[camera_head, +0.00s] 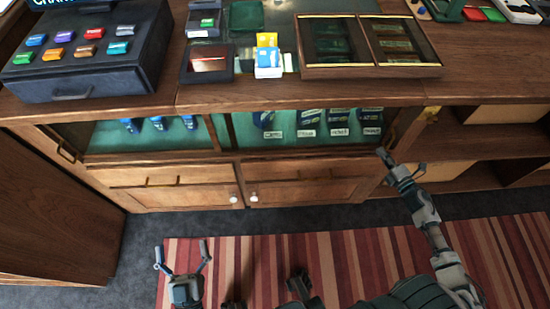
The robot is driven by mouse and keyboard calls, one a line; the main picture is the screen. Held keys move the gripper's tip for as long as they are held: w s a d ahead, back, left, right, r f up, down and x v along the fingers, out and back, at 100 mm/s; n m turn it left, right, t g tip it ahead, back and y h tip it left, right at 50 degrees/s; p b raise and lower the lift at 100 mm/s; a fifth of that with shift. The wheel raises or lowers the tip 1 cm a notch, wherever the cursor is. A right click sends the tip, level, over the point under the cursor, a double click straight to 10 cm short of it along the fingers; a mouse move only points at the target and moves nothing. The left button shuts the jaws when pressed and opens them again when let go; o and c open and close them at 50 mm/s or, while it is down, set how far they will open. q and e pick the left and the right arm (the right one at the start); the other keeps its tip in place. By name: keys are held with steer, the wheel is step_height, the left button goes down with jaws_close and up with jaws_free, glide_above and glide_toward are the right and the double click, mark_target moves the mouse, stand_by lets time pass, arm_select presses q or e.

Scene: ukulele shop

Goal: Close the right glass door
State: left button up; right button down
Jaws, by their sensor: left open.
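The right glass door (305,146) is in the middle of the cabinet front, with small blue boxes and labels visible behind its glass. It looks nearly flush with the front; I cannot tell whether a gap remains. Its handle (391,137) is near its right end. My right gripper (392,161) is just below that handle, at the door's lower right corner. I cannot tell whether it touches the door or how its fingers are set. My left gripper (182,257) is open and empty, low over the striped rug, well away from the door.
The left glass door (140,156) adjoins it, with wooden cupboards (300,193) below. The countertop (250,94) holds a dark display box (85,60), cards and a framed case (368,46). Open shelves (470,146) lie right. A wooden panel (50,215) stands left; the rug (340,250) is clear ahead.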

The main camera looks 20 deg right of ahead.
steer(key=d, duration=0.1)
steer(key=s+d, duration=0.1)
steer(key=d, duration=0.1)
steer(key=s+d, duration=0.1)
steer(key=d, duration=0.1)
steer(key=shift+d+r, duration=0.15)
steer(key=shift+d, duration=0.05)
steer(key=shift+d+r, duration=0.1)
steer(key=shift+d, duration=0.05)
stand_by(0.4)
